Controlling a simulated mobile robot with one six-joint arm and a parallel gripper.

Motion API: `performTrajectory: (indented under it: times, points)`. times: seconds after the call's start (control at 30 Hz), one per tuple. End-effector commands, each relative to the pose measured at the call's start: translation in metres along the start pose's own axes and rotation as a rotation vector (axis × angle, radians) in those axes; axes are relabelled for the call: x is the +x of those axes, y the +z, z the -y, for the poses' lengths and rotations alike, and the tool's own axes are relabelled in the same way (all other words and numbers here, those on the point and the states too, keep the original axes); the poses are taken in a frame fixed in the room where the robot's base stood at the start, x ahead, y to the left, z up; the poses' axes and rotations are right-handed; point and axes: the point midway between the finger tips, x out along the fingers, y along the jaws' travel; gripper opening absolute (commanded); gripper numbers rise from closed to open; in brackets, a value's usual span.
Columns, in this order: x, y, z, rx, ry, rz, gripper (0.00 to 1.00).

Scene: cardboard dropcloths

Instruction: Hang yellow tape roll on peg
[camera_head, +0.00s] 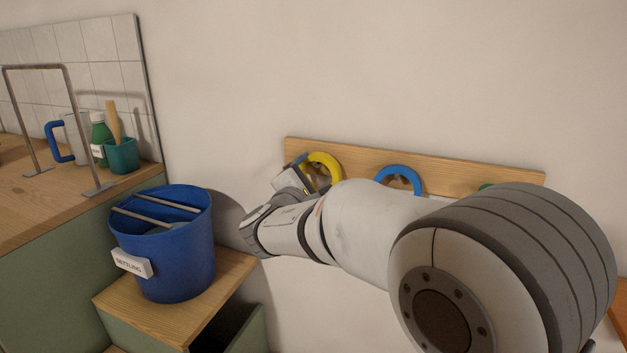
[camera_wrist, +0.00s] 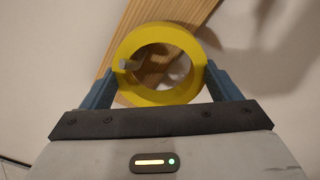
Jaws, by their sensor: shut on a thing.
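The yellow tape roll (camera_wrist: 160,97) is held across its width between the two blue fingers of my gripper (camera_wrist: 161,74) in the wrist view. In the head view the yellow tape roll (camera_head: 327,158) shows at the left end of the wooden peg board (camera_head: 440,168), close to its face. A grey peg (camera_wrist: 129,65) shows within the roll's opening, near its left inner edge. I cannot tell whether the peg's tip is through the hole or behind it. My arm hides part of the roll and board in the head view.
A blue ring (camera_head: 400,172) is at the board's middle and a green one (camera_head: 486,186) is farther right, mostly hidden. A blue bucket (camera_head: 180,255) stands on a wooden-topped step (camera_head: 235,270) at left. The wall above the board is clear.

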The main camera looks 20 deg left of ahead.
Motion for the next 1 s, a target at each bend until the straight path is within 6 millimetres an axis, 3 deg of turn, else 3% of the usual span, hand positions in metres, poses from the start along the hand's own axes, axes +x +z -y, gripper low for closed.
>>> performTrajectory:
  times: [0.37, 0.4, 0.6, 0.87, 1.0]
  points:
    - [0.0, -0.002, 0.003, -0.003, -0.005, -0.003, 0.61]
    - [0.0, -0.002, 0.003, -0.003, -0.005, -0.003, 0.84]
    - [0.0, -0.001, 0.003, -0.002, -0.004, -0.002, 1.0]
    - [-0.002, -0.001, 0.002, -0.002, -0.003, -0.002, 1.0]
    - [-0.018, -0.001, 0.0, -0.002, -0.002, -0.004, 1.0]
